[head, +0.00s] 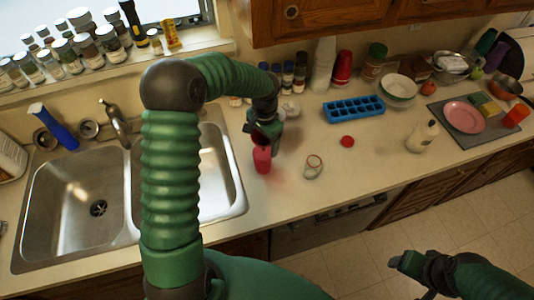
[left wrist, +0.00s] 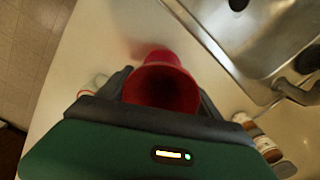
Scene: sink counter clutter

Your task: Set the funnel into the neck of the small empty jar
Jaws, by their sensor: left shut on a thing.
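The red funnel (head: 262,159) is held in my left gripper (head: 266,138), over the counter just right of the sink. In the left wrist view the funnel (left wrist: 163,62) shows its wide dark mouth between the fingers (left wrist: 165,100). The small jar (head: 312,166), clear with a reddish rim, stands on the counter to the right of the funnel, apart from it. In the left wrist view a pale, partly hidden piece that looks like the jar (left wrist: 97,82) shows beside the left finger. My right gripper (head: 408,262) is low at the right, away from the counter; its fingers are unclear.
A red lid (head: 347,141) lies right of the jar, with a blue ice tray (head: 353,109) behind it. A white bottle (head: 423,137) stands farther right. A double sink (head: 75,205) lies left. Small bottles (head: 288,76) and cups line the back.

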